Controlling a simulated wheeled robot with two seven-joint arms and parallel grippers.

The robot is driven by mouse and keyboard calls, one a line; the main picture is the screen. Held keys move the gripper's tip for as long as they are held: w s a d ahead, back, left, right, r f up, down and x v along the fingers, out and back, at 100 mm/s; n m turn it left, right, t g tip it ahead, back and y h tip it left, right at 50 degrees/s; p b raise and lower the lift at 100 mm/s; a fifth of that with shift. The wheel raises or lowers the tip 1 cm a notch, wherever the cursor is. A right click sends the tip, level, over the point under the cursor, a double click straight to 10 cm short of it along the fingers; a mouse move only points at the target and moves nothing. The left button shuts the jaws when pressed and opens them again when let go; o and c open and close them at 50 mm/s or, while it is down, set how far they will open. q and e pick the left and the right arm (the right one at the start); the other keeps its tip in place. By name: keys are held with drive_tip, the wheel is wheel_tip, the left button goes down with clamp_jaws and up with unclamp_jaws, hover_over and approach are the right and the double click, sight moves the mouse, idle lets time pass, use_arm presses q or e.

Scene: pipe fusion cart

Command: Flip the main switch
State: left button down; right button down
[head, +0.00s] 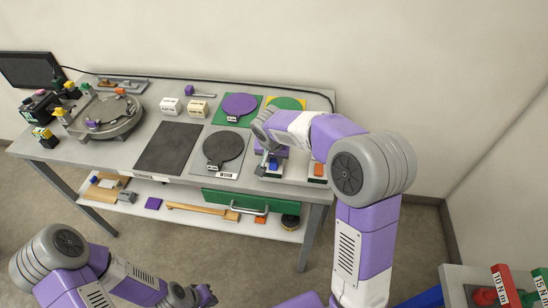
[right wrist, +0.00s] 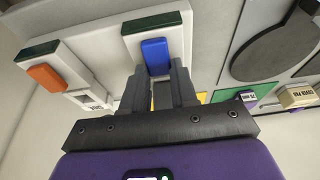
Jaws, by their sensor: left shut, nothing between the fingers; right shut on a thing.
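Two white switch boxes stand at the right end of the table. One has a blue switch (head: 274,163), the other an orange switch (head: 318,169). In the right wrist view the blue switch (right wrist: 155,54) lies between my right gripper's fingertips (right wrist: 157,76), and the orange switch (right wrist: 46,77) is apart to the left. My right gripper (head: 265,163) is shut on the blue switch; my arm hides part of its box in the head view. I cannot read the labels to tell which is the main switch. My left gripper (head: 206,295) is shut and empty, low in front of the table.
The grey table (head: 110,153) holds a round clamp machine (head: 103,117), a dark mat (head: 168,147), a purple disc (head: 240,104) and a black disc (head: 223,147). A second bench with a red block (head: 503,283) is at bottom right.

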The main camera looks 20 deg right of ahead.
sight(273, 168)
drive_tip(key=c, duration=0.9)
unclamp_jaws()
drive_tip(key=p+v, duration=0.1)
drive_tip(key=v, duration=0.6)
drive_tip(key=shift+s+r, duration=0.1)
drive_tip(key=shift+r, duration=0.25)
